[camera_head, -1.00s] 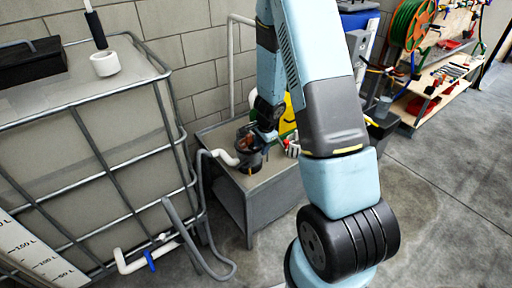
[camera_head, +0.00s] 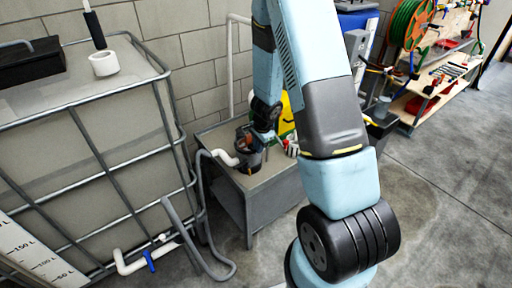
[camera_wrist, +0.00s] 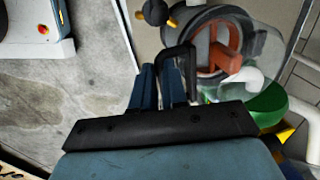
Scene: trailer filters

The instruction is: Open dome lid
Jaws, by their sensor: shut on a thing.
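The clear dome lid (camera_wrist: 265,48) is in the upper right of the wrist view, beside a dark round housing with a red-brown part (camera_wrist: 222,50) inside. A black bar handle (camera_wrist: 187,52) bends down toward my gripper (camera_wrist: 158,75). My blue fingers are close together and shut on this handle; the exact contact is partly hidden. In the head view my gripper (camera_head: 262,136) is at the filter vessel (camera_head: 249,158) on the grey stand. The lid is too small there to tell how far it is tilted.
A white pipe (camera_head: 224,157) joins the vessel from the left. The grey stand (camera_head: 262,185) stands against the block wall, next to a caged tank (camera_head: 95,150). A green and yellow object (camera_head: 286,115) is behind my gripper. Open floor lies to the right (camera_head: 450,190).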

